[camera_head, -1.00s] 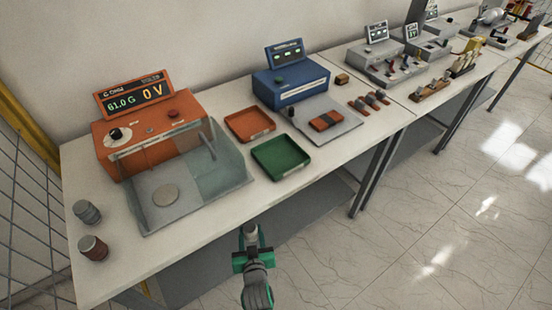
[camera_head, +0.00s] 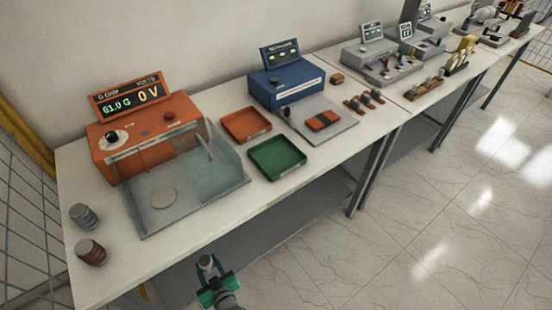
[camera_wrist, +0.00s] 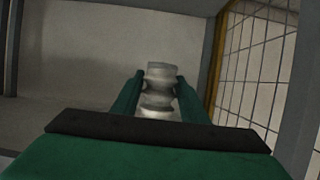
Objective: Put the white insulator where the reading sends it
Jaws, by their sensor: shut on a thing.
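The white insulator (camera_wrist: 160,84) is held upright between the two green fingers of my gripper (camera_wrist: 159,98) in the wrist view. In the head view my gripper (camera_head: 212,281) is low in front of the bench's front edge, with the insulator's pale top (camera_head: 206,262) showing. The orange tester (camera_head: 143,134) at the left of the bench reads "61.0 G" in green and "0 V" in orange. Its clear-walled test chamber (camera_head: 190,208) holds a round pale disc and no insulator. An orange tray (camera_head: 246,125) and a green tray (camera_head: 277,157) lie right of it, both empty.
A grey insulator (camera_head: 84,216) and a brown insulator (camera_head: 91,252) stand at the bench's left end. A blue instrument (camera_head: 287,83) with a grey plate is right of the trays. A wire fence (camera_head: 28,215) borders the left. Tiled floor on the right is clear.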

